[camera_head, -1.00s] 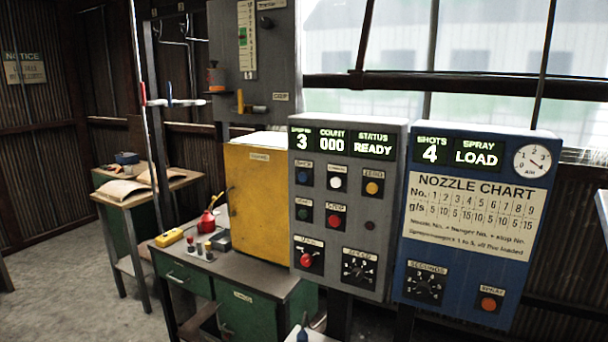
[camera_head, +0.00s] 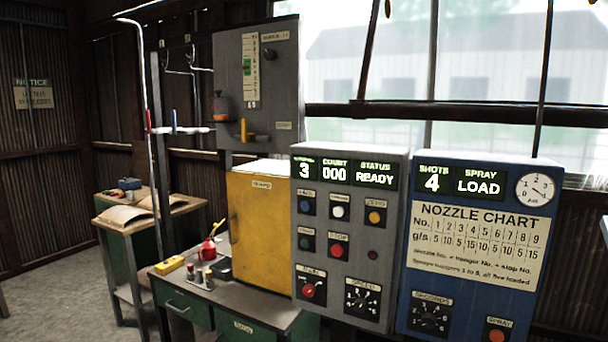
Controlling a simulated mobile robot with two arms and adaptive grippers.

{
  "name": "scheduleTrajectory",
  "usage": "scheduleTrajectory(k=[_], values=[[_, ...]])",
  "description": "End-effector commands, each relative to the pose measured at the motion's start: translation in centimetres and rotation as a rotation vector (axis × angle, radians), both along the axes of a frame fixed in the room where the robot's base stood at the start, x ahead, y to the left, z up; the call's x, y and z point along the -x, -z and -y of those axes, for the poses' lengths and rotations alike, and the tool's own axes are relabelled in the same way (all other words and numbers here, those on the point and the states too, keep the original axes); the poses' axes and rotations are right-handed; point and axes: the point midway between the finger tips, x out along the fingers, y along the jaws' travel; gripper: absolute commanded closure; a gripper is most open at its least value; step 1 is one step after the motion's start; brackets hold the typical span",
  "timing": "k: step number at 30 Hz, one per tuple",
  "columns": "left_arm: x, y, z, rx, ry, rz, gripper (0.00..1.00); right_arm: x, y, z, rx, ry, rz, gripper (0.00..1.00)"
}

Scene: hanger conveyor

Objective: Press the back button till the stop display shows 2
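The grey control panel (camera_head: 322,270) stands in the middle of the view. Below are a green button (camera_head: 306,246) and a red one (camera_head: 338,250). Neither of my grippers is in view.
A blue panel (camera_head: 400,285) stands to the right, with displays reading 4 and LOAD and a nozzle chart (camera_head: 476,244). A yellow cabinet (camera_head: 258,220) and a red oil can (camera_head: 208,250) stand on the bench at left. A grey board (camera_head: 285,75) hangs above.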

Motion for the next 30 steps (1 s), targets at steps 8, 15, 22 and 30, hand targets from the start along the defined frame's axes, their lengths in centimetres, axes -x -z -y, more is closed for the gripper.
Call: scheduleTrajectory(k=[8,15,22,30], values=[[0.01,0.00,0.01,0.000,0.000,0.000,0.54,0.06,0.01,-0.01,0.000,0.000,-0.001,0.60],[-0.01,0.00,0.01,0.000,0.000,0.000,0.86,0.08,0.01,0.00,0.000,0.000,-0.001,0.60],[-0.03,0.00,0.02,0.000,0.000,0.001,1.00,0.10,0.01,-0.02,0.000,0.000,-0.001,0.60],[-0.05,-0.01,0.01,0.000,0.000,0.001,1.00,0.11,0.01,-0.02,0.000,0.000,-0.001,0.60]])
